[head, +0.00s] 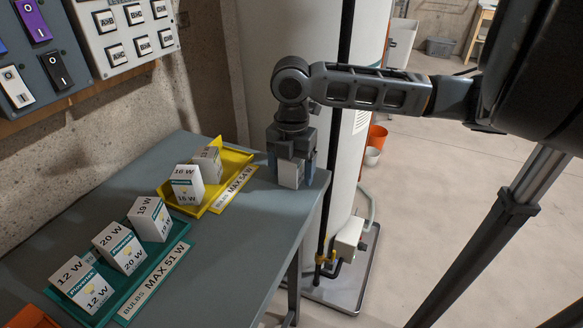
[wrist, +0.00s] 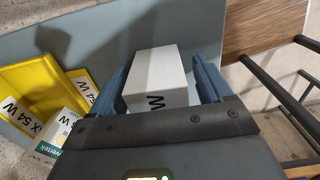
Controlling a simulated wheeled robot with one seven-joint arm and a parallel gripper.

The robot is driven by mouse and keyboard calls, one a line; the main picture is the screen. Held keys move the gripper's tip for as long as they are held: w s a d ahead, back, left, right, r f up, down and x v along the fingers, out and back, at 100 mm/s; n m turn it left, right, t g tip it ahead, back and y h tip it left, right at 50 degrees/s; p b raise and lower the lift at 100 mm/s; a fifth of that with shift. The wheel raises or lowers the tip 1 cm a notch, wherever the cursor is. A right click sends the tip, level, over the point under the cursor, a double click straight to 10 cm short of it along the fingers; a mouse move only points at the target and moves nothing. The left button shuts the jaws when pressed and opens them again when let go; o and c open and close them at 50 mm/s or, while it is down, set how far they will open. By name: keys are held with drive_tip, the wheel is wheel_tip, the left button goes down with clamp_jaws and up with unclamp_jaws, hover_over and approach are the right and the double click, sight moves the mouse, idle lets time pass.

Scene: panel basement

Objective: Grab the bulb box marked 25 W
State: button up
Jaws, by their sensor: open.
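A white bulb box (head: 290,174) stands on the grey table near its right end. My gripper (head: 291,166) points down over it, with its open fingers on either side. In the wrist view, this box (wrist: 158,72) lies between the two blue fingers, with a small gap at the right finger. Only a "W" reads on it; its number is hidden, so I cannot tell whether it is 25 W. A 16 W box (head: 187,184) and a beige box (head: 208,163) with no readable number are in the yellow tray (head: 235,158).
The green tray (head: 187,225), marked MAX 51 W, holds boxes of 19 W (head: 149,218), 20 W (head: 119,248) and 12 W (head: 83,284). Switch panels (head: 125,30) hang on the wall. A white tank (head: 290,60) stands behind the table. The table is bare at its front right.

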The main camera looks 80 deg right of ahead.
drive_tip(key=c, duration=1)
drive_tip(key=shift+c, duration=0.2)
drive_tip(key=shift+w+r, duration=0.1)
